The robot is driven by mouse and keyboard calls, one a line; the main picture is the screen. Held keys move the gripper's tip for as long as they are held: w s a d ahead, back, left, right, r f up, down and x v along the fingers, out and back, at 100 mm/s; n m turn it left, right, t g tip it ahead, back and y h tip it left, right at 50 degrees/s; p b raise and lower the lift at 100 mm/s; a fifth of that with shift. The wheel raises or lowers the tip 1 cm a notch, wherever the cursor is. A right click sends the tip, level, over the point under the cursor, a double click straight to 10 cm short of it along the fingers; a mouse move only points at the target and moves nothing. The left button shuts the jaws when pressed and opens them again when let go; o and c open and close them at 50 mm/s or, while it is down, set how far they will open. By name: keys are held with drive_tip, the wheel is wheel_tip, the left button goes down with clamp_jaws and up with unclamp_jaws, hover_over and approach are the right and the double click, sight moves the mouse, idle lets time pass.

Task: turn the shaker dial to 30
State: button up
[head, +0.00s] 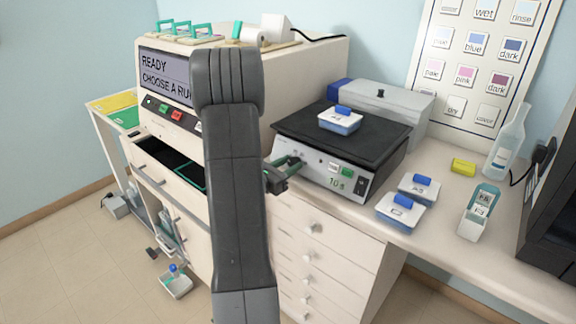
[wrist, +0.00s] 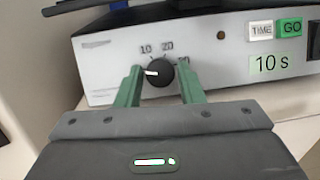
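The shaker (head: 322,172) is a pale box with a dark flat top, standing on the counter. Its black round dial (wrist: 160,73) is on the front panel, with a white pointer aimed left, below the 10 mark. Marks 10 and 20 are readable above the dial; the 30 mark at its right is partly covered by my right finger. My gripper (wrist: 159,83) has its green fingers apart, one on each side of the dial. Whether they touch it I cannot tell. In the head view my gripper (head: 284,168) is at the panel's left end, and the dial cannot be made out.
The panel has TIME (wrist: 261,31) and GO (wrist: 290,28) buttons above a green "10 s" display (wrist: 269,64). A blue-clipped container (head: 340,122) sits on the shaker top. Two similar containers (head: 400,212) stand to the right. A machine reading "READY" (head: 165,72) is at left.

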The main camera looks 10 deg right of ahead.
drive_tip(key=c, duration=0.5)
drive_tip(key=shift+c, duration=0.2)
